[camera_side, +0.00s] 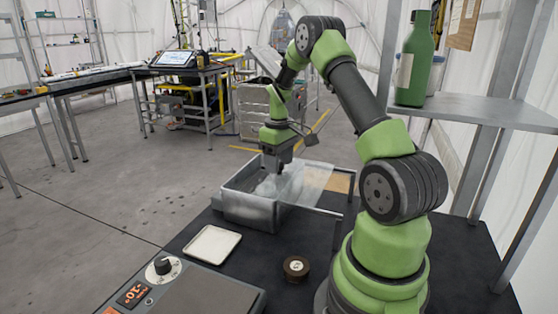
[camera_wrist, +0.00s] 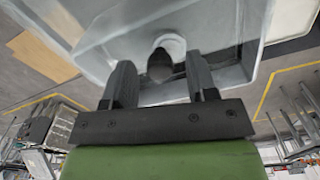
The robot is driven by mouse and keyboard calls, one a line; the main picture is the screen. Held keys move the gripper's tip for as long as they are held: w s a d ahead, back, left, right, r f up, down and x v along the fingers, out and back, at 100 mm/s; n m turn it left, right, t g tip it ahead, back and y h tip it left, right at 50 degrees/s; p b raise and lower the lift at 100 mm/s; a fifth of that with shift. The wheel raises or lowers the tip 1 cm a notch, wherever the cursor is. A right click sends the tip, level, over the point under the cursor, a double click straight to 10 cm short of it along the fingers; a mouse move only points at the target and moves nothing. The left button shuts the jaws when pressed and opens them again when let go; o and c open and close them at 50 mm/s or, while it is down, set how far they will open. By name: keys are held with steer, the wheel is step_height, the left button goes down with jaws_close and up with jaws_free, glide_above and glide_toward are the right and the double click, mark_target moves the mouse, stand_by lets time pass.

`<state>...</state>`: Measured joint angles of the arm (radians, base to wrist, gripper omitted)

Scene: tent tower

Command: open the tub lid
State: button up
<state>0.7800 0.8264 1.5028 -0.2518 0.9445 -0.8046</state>
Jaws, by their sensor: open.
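The grey tub (camera_side: 250,212) stands on the dark table in the side view. Its clear lid (camera_side: 312,182) sits shifted to the right, covering part of the tub and overhanging past its right wall. The left part of the tub looks uncovered. My gripper (camera_side: 278,169) points down over the lid near the tub's middle. In the wrist view, my gripper (camera_wrist: 160,88) is open, with one finger on each side of a dark knob (camera_wrist: 160,64) on the clear lid (camera_wrist: 235,42). Gaps show between the knob and the fingers. The contact between lid and tub rim is unclear.
A white tray (camera_side: 212,244) and a dark round object (camera_side: 296,268) lie in front of the tub. A hotplate-like device (camera_side: 185,285) is at the front edge. A wooden board (camera_side: 340,182) lies right of the tub. A shelf with a green bottle (camera_side: 415,62) stands at right.

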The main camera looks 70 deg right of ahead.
mark_target(295, 177)
jaws_close()
steer(key=shift+s, duration=2.15)
jaws_free()
steer(key=shift+r, duration=0.1)
step_height(295, 177, up, 10)
